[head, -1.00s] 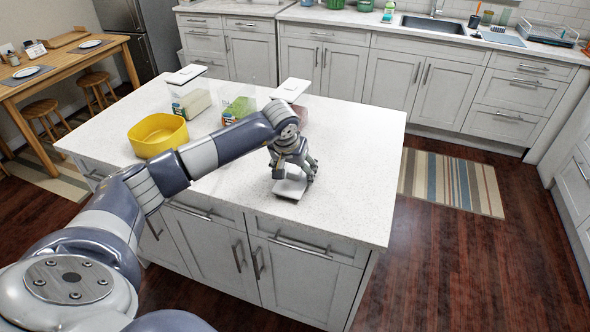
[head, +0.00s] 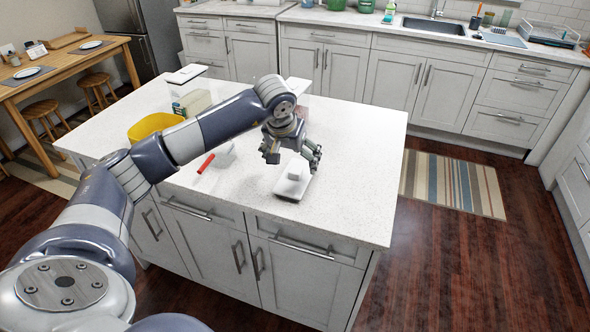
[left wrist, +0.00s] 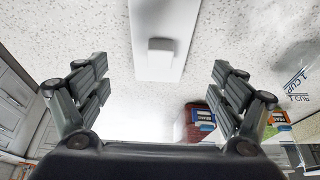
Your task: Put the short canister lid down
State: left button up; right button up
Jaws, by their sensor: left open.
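The white canister lid (head: 291,188), a flat plate with a block-like knob, lies knob up on the island countertop (head: 350,150) near its front edge. My left gripper (head: 292,152) is open just above and behind it, with the fingers spread and apart from the knob. In the left wrist view the lid (left wrist: 160,62) shows between and beyond the two open fingers (left wrist: 160,80), and nothing is held. My right gripper is not in view.
A yellow bowl (head: 146,127), a food canister (head: 194,102) and a red-handled clear scoop or cup (head: 206,163) stand left on the island. Another white lid (head: 298,86) shows behind my arm. The countertop right of the lid is clear.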

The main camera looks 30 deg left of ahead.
pick_arm(q)
jog(key=v, duration=0.6)
jog(key=shift+b, duration=0.3)
jog(key=shift+f, duration=0.1)
